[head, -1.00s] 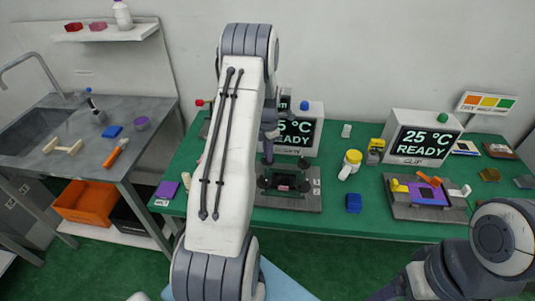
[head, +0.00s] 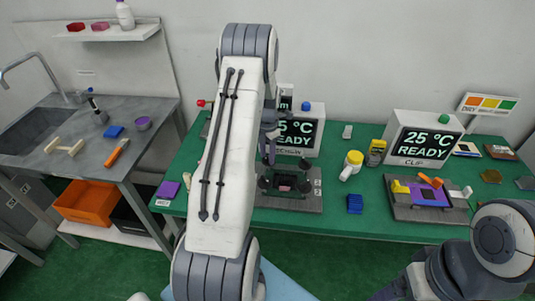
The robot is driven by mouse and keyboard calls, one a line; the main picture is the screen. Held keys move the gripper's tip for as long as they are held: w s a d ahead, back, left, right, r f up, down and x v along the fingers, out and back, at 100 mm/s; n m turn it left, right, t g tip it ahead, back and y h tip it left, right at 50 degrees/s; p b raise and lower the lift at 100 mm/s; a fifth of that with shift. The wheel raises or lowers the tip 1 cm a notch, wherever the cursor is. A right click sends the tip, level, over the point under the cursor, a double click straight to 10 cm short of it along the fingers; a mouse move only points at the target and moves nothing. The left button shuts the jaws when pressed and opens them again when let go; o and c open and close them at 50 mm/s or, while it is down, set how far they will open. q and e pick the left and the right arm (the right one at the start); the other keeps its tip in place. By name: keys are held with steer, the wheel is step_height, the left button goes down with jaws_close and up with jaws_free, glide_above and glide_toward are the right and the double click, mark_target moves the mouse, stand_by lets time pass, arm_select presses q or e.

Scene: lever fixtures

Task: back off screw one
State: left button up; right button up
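The screw fixture (head: 312,202) is a dark grey plate on the green bench, with a small block (head: 285,185) with a pinkish centre in its middle. Black round screw knobs (head: 305,186) stand around the block. Which one is screw one I cannot tell. My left arm hides the fixture's left part. My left gripper (head: 269,158) points down over the far left side of the fixture, close to a knob there. Its fingertips are small and dark, so I cannot tell whether they grip it. My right gripper is out of view; only part of my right arm shows at lower right.
A display (head: 298,135) reading 25 °C READY stands behind the fixture.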

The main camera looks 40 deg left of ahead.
arm_select(q)
steer(key=shift+w+d, duration=0.15)
steer(key=shift+r, duration=0.1)
steer(key=shift+r, duration=0.3)
step_height(320, 180, up, 10)
steer(key=b, duration=0.1)
steer(key=shift+f+b, duration=0.15)
steer(key=shift+b, duration=0.25)
